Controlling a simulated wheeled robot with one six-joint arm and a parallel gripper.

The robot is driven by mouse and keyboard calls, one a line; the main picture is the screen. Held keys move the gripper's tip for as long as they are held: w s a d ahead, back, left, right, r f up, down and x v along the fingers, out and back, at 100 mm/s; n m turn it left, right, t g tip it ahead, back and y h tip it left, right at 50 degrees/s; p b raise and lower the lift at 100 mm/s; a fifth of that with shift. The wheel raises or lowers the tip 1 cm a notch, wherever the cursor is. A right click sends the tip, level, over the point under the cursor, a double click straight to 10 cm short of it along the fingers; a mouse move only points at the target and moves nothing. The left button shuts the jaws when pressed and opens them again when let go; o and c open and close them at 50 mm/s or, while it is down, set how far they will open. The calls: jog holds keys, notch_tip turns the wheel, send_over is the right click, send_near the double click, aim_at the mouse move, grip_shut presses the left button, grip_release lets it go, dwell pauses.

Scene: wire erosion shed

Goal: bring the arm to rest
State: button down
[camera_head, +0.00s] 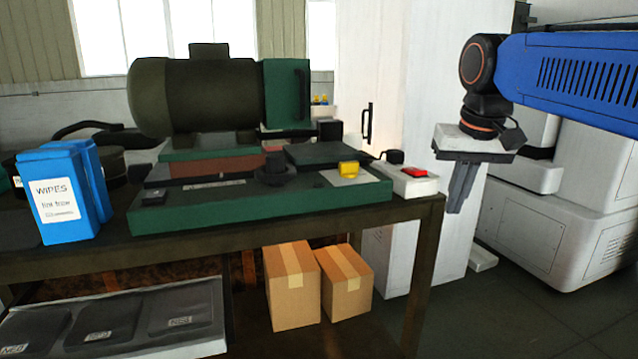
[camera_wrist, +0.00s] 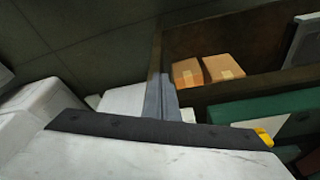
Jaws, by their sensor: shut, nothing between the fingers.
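My gripper (camera_head: 458,207) hangs from my blue arm at the right of the head view, pointing down. Its fingers are together and nothing is between them. It is in the air, just right of the bench's right end and apart from it. In the wrist view the closed fingers (camera_wrist: 170,106) show at the middle, above the dark edge of the gripper body, with the bench edge and floor beyond.
A dark bench (camera_head: 425,222) carries a green-based machine (camera_head: 260,212), blue wipes packs (camera_head: 56,198) and a white box with a red button (camera_head: 410,184). Two cardboard boxes (camera_head: 292,287) stand below. A white cabinet (camera_head: 385,85) stands behind; a white machine (camera_head: 560,225) is right. Floor is clear at lower right.

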jog(key=s+d+f+t, duration=0.1)
jog(key=s+f, duration=0.8)
jog(key=f, duration=0.3)
jog(key=s+d+f+n, duration=0.1)
jog(key=s+f, duration=0.8)
jog(key=f, duration=0.3)
jog(key=shift+s+d+t, duration=0.15)
jog(key=shift+d+t, duration=0.15)
jog(key=shift+t, duration=0.1)
jog(key=c, duration=2.4)
grip_release()
jog(key=shift+c, duration=0.2)
